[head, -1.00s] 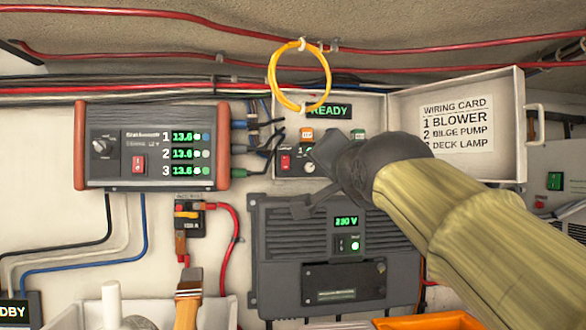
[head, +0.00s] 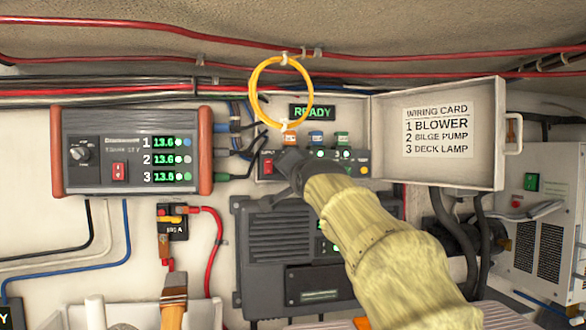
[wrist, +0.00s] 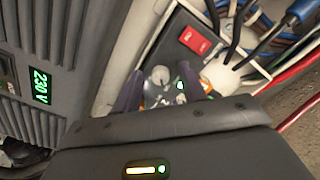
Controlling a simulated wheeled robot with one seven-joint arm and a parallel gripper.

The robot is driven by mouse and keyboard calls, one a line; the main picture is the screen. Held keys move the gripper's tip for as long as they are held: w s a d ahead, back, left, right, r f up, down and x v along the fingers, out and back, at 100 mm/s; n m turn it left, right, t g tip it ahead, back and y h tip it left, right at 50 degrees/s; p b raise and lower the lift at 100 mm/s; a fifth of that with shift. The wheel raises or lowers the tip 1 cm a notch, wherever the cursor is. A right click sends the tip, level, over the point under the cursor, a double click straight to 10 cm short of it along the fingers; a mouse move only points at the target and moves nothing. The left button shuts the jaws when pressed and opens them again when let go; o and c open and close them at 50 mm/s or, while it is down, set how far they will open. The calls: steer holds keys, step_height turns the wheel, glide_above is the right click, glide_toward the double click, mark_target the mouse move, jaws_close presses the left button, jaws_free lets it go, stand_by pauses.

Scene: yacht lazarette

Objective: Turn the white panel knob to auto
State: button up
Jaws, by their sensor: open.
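The white knob (wrist: 161,76) sits on the dark face of the small panel (wrist: 150,55), below a red rocker switch (wrist: 193,40) in the wrist view. My gripper (wrist: 160,86) is open, with one dark finger on each side of the knob. I cannot tell whether the fingers touch it. In the head view my gripper (head: 290,166) is in front of the panel (head: 350,158), below the green READY display (head: 312,112), and hides the knob. The knob's position marks are too small or hidden to read.
A yellow cable loop (head: 281,92) hangs just above my gripper. The panel's open lid (head: 440,135) with a wiring card is to the right. A grey 230 V unit (head: 270,260) is below. A meter box (head: 132,150) with a dark knob is to the left.

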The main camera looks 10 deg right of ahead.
steer(key=shift+w, duration=0.1)
jaws_close()
steer(key=shift+n, duration=0.5)
steer(key=n, duration=0.7)
steer(key=shift+d+n+b, duration=0.1)
steer(key=shift+n+b, duration=0.25)
steer(key=shift+n, duration=0.05)
stand_by(0.4)
jaws_free()
